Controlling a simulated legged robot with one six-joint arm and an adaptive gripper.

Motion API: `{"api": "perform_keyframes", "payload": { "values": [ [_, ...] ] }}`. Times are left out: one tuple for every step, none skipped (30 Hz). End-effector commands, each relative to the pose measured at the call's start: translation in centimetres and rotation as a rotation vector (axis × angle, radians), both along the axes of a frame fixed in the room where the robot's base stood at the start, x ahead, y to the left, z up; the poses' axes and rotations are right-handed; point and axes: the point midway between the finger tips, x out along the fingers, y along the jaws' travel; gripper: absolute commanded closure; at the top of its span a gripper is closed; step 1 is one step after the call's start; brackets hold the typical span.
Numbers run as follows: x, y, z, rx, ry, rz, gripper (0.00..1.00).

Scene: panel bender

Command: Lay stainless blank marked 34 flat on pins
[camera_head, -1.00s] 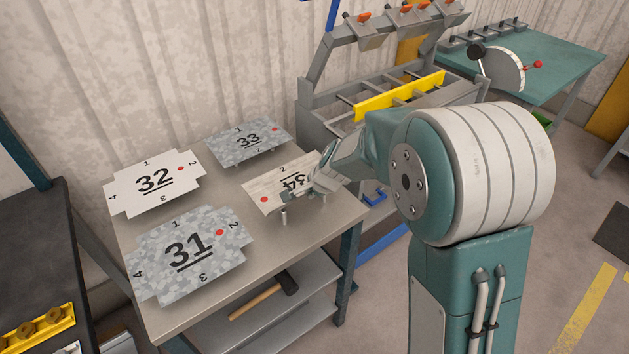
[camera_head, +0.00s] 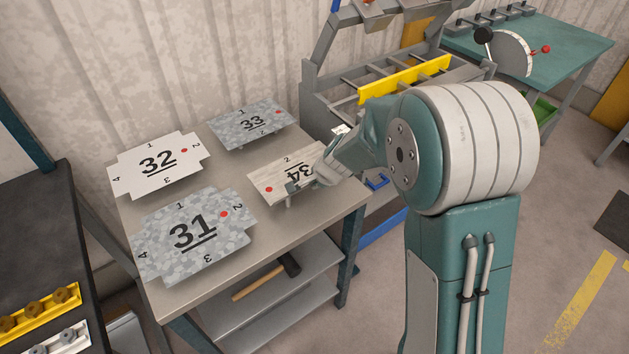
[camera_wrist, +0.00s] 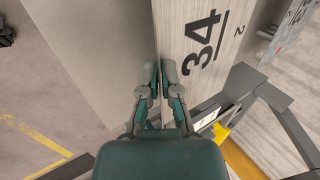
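The stainless blank marked 34 (camera_head: 268,178) is a pale, brushed sheet with a red dot, low over the right part of the table. It looks about level. My gripper (camera_head: 293,187) is at its front edge, fingers nearly together. In the wrist view my gripper (camera_wrist: 160,72) has the edge of blank 34 (camera_wrist: 185,40) running between its fingertips, so it looks shut on that edge. The pins under the blank are mostly hidden by the sheet and my gripper. I cannot tell whether the blank touches them.
Blanks 32 (camera_head: 135,178), 33 (camera_head: 235,127) and 31 (camera_head: 165,257) lie on the same table (camera_head: 250,240). A hammer (camera_head: 265,283) is on the shelf below. A grey machine with a yellow bar (camera_head: 405,79) stands behind at right. A dark bench is at left.

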Motion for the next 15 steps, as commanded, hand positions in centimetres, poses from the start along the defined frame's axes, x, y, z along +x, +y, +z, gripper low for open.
{"api": "perform_keyframes", "payload": {
  "values": [
    [0.04,-0.07,-0.03,0.0,-0.001,-0.001,1.0],
    [0.04,-0.08,-0.06,0.001,-0.001,-0.001,1.0],
    [0.04,-0.08,-0.11,0.001,-0.001,-0.001,1.0],
    [0.04,-0.07,-0.15,0.001,-0.001,-0.001,1.0],
    [0.04,-0.05,-0.2,0.001,-0.001,-0.001,1.0],
    [0.04,-0.01,-0.23,0.0,-0.001,-0.001,0.92],
    [0.04,0.01,-0.22,0.0,-0.001,-0.001,0.79],
    [0.04,0.04,-0.23,0.0,-0.001,-0.001,0.65],
    [0.03,0.07,-0.24,-0.001,0.0,-0.001,0.51],
    [0.03,0.07,-0.25,-0.001,0.0,-0.001,0.51],
    [0.03,0.07,-0.26,-0.001,0.0,-0.001,0.51],
    [0.02,0.07,-0.26,-0.001,0.0,-0.001,0.51],
    [0.03,0.08,-0.26,-0.001,0.0,-0.001,0.51],
    [0.03,0.07,-0.26,-0.001,0.0,-0.001,0.51],
    [0.02,0.07,-0.27,-0.001,0.0,-0.001,0.51]
  ]
}}
